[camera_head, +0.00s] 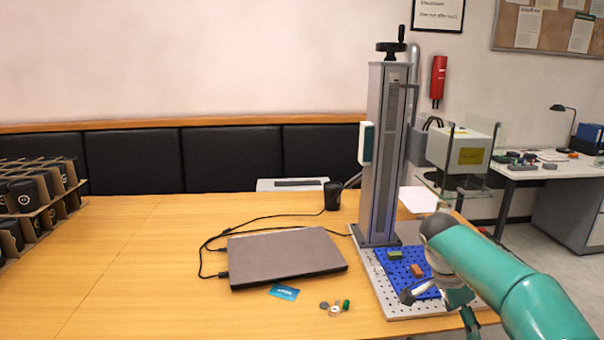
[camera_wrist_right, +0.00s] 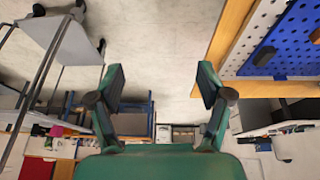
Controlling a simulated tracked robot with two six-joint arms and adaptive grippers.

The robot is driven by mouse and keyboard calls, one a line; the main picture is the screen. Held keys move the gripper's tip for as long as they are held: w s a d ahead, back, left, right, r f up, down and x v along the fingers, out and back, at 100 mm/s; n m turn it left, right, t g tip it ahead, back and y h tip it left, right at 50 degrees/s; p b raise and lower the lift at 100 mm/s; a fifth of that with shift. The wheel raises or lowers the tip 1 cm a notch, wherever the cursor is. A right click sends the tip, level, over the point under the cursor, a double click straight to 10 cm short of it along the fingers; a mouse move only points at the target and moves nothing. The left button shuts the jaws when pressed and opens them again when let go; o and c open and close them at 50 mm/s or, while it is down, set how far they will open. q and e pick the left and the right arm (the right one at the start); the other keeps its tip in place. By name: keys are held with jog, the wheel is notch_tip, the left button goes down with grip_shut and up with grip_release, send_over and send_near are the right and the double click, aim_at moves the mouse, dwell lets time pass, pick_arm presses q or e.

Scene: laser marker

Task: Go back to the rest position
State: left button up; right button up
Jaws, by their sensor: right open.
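My right arm comes in from the right in the head view. Its gripper (camera_head: 438,304) hangs at the right front edge of the marker's base, partly hidden by its own arm. In the right wrist view the right gripper (camera_wrist_right: 161,86) is open, with its two fingers wide apart and nothing between them. The floor shows behind the fingers. My left gripper is in neither view. The laser marker (camera_head: 388,150) stands upright on a perforated plate (camera_head: 385,295). A blue perforated mat (camera_head: 392,267) on it bears a green block (camera_head: 395,255) and an orange block (camera_head: 417,270).
The wooden table (camera_head: 150,255) has free room at front left. A closed laptop (camera_head: 285,258), a blue card (camera_head: 284,292), several small pieces (camera_head: 336,308) and a black cup (camera_head: 333,195) are on it. Crates of black cups (camera_head: 35,200) stand at the left edge.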

jog(key=s+a+f+n+g+y+p, duration=0.2)
jog(key=s+a+f+p, duration=0.1)
jog(key=s+f, duration=0.4)
jog(key=s+a+f+n+g+y+p, duration=0.1)
jog(key=s+a+f+n+g+p, duration=0.3)
jog(key=f, duration=0.6)
jog(key=s+a+f+n+t+y+p, duration=0.1)
jog(key=s+a+f+n+t+y, duration=0.2)
jog(key=s+a, duration=0.55)
jog(key=s+a+f+n+t+y+p, duration=0.1)
jog(key=s+a+f+n+y, duration=0.35)
jog(key=s, duration=0.75)
jog(key=w+n+t+h, duration=0.1)
jog(key=w, duration=0.1)
jog(key=w+f+t+h, duration=0.1)
jog(key=w, duration=0.1)
jog(key=shift+a+f+n+t, duration=0.15)
jog(key=shift+n+t, duration=0.15)
jog(key=shift+n, duration=0.05)
